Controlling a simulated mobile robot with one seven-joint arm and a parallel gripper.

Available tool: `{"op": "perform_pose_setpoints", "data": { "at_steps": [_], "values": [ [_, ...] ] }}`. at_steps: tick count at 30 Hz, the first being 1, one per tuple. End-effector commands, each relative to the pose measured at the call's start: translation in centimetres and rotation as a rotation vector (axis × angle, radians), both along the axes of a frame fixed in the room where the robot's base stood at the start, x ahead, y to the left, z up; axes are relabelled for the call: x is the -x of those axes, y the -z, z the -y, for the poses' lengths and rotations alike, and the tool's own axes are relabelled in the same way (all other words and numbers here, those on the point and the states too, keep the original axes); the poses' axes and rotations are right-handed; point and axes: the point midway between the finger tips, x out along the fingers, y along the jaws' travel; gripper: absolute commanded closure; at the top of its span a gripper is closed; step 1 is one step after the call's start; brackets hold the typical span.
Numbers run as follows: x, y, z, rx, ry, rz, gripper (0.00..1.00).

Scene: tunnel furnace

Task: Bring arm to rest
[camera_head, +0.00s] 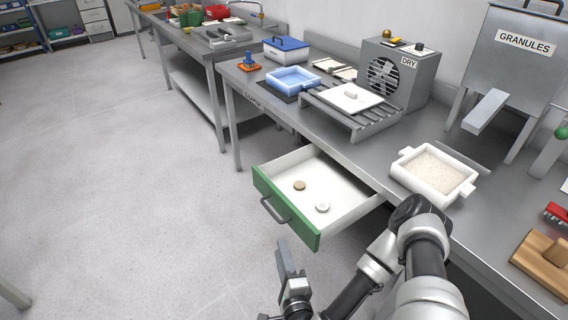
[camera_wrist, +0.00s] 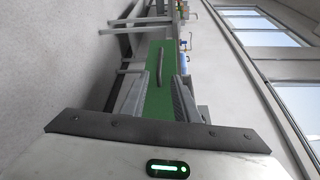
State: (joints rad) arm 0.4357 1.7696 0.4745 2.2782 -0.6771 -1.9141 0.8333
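My gripper (camera_head: 284,262) hangs low at the end of my bent arm, in front of the bench and over the floor in the head view. In the wrist view its two fingers (camera_wrist: 157,92) stand apart with nothing between them. The open drawer (camera_head: 286,221) has a green front and a grey handle (camera_head: 274,210). It lies up and left of my arm, and a gap shows between it and my gripper. The green front also shows beyond the fingers in the wrist view (camera_wrist: 156,105). A tan disc (camera_head: 299,185) and a white disc (camera_head: 322,208) lie in the drawer.
A white tray of granules (camera_head: 433,174) stands on the bench near my arm. The dryer (camera_head: 392,74), a rack with a white plate (camera_head: 351,97), a blue tray (camera_head: 292,79) and the granules hopper (camera_head: 512,54) stand farther back. The floor at left (camera_head: 110,180) is clear.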

Motion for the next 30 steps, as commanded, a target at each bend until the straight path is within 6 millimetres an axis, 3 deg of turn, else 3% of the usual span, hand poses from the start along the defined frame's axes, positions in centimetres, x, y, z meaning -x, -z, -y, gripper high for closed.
{"op": "perform_pose_setpoints", "data": {
  "at_steps": [4,8,13,17,23,30],
  "values": [
    [-0.3,-0.3,-0.1,0.019,-0.017,0.002,0.72],
    [-2.0,-1.4,-0.6,0.135,-0.114,0.010,0.72],
    [-5.3,-3.8,-0.8,0.441,-0.323,0.002,0.72],
    [-7.4,-6.0,0.5,0.695,-0.454,-0.023,0.72],
    [-9.6,-10.7,4.0,1.028,-0.574,-0.091,0.72],
    [-10.0,-20.3,9.8,1.372,-0.635,-0.224,0.72]
  ]
}}
